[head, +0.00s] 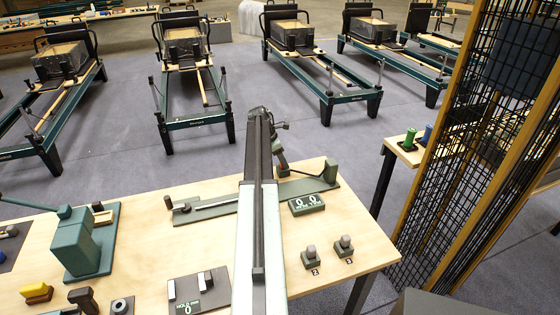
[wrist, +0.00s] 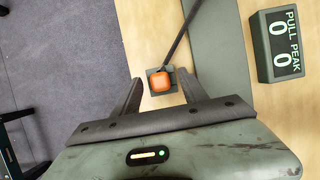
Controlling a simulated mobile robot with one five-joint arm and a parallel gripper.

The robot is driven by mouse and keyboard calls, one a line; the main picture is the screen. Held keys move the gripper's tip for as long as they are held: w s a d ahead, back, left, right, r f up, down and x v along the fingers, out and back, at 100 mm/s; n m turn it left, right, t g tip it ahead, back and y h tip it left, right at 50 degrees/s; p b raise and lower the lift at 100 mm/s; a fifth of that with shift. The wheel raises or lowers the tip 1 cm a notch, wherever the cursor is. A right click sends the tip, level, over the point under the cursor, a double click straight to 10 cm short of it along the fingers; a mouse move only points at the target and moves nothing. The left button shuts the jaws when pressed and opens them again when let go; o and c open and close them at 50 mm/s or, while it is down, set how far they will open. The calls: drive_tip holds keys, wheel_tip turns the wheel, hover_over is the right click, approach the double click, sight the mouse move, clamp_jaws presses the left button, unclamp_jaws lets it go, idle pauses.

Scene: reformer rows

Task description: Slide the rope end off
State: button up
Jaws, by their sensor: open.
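In the wrist view, a small orange rounded piece (wrist: 160,81) sits over a dark green square (wrist: 153,72) on the wooden tabletop. A thin dark rope or rod (wrist: 182,35) runs from beside it toward the top edge. My gripper (wrist: 160,84) is open, with one finger on each side of the orange piece. I cannot tell whether the fingers touch it, and nothing looks clamped. In the head view my gripper (head: 279,155) is beyond the far end of my arm, above the table's back edge; the orange piece is hidden there.
A pull display (head: 306,204) reading zeros stands beside a long green base plate (head: 215,204); it also shows in the wrist view (wrist: 281,43). Two grey knobs (head: 310,253) (head: 344,245) and a hold plate (head: 198,290) lie nearer. A green press (head: 80,242) stands left.

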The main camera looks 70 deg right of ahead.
drive_tip(key=shift+r, duration=0.1)
drive_tip(key=shift+c, duration=0.3)
clamp_jaws()
drive_tip(key=shift+r+p, duration=2.75)
drive_tip(key=shift+p, duration=0.1)
